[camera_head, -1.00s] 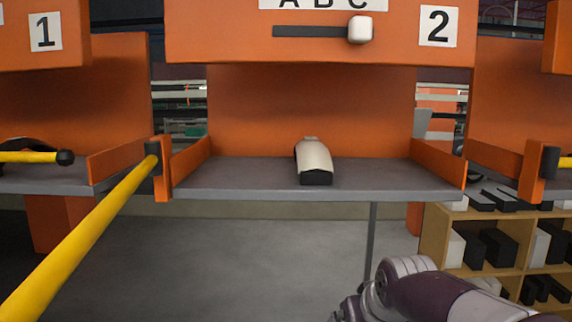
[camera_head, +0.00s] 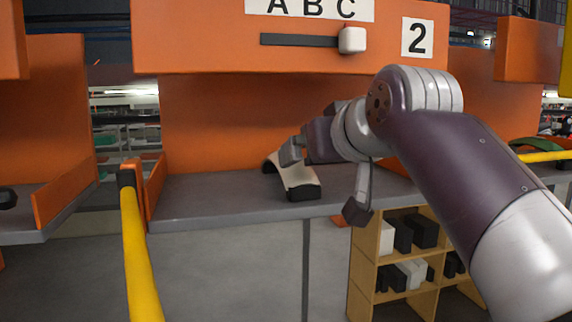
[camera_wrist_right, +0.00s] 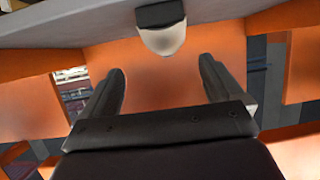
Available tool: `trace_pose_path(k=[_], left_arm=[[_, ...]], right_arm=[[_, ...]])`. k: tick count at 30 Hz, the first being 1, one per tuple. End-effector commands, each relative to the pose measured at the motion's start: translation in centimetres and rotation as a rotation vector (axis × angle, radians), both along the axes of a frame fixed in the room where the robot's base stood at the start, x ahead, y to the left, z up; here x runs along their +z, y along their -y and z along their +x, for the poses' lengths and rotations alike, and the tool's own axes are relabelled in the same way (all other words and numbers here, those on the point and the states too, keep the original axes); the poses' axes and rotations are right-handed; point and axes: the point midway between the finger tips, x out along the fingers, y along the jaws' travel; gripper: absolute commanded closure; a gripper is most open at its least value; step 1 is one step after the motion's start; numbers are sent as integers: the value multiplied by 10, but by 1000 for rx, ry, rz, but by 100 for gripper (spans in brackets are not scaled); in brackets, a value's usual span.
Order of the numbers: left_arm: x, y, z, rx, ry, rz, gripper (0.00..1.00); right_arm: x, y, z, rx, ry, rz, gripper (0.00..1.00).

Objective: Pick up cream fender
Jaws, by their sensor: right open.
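The cream fender (camera_head: 297,176) lies on the grey shelf (camera_head: 215,198) of the orange bay marked 2. It is a curved cream piece with a black near end. My right gripper (camera_head: 323,181) is at the shelf, open and empty, its fingers spread by the fender; part of the arm hides the fender's right side. In the right wrist view the fender (camera_wrist_right: 162,38) shows ahead of and between the two open fingers (camera_wrist_right: 160,75), apart from both. My left gripper is not in view.
Orange side lips (camera_head: 154,190) bound the shelf. A yellow rail (camera_head: 137,250) runs at the left. An orange panel with a white slider knob (camera_head: 352,40) hangs above. A wooden rack (camera_head: 362,265) with black and white boxes stands below right. The shelf's left part is clear.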

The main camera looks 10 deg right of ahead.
Motion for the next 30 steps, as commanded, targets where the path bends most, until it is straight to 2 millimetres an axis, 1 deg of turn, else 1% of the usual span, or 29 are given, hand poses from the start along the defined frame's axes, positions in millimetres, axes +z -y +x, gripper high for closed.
trace_pose_path(k=[1,2,3,6,9,11,14,16,18,20,25,26,27,29,30], left_arm=[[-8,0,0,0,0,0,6],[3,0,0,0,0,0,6],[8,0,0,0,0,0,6],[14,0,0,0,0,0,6],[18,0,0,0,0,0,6],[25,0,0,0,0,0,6],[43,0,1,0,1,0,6],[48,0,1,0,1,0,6],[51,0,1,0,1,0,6],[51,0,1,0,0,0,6],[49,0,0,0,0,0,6],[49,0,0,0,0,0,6],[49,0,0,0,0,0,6],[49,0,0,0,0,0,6],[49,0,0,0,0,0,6]], right_arm=[[-11,-1,12,1,-4,0,6],[-7,-2,18,1,-6,0,6],[-9,-2,26,1,-6,0,6],[-18,-4,44,1,-6,0,6],[-23,-5,54,1,-5,0,6],[-25,-5,61,1,-6,0,6],[-32,-7,78,1,-9,0,6],[-39,-8,90,1,-7,-1,6],[-43,-8,97,1,-4,-1,6],[-47,-9,100,1,-3,-1,6],[-49,-9,100,1,-2,0,6],[-49,-9,100,1,-2,0,10],[-49,-9,100,1,-2,0,23],[-49,-9,100,1,-2,0,42],[-49,-9,100,1,-2,0,55]])
